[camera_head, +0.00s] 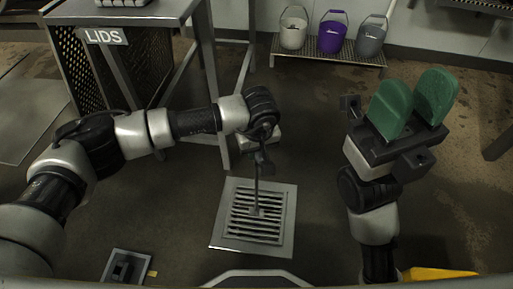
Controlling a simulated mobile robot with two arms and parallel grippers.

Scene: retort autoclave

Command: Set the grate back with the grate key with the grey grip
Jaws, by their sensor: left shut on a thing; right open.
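My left gripper (262,150) is shut on the grate key, above the floor grate. The key's thin dark rod (258,185) hangs down nearly upright, and its lower end meets the middle of the grate. The key's grip is mostly hidden by the gripper, so its colour is unclear. The slatted metal grate (247,227) appears within a pale square frame (284,238) on the floor. I cannot tell whether it sits fully flush or whether the key is hooked in it. My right gripper (414,102), with green finger pads, is open and empty, off to the right of the grate.
A metal table marked LIDS (105,38) stands at the upper left, its leg close behind the grate. Three buckets (332,35) stand on a low rack (345,62) at the back. A small square plate (137,258) lies at the lower left.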

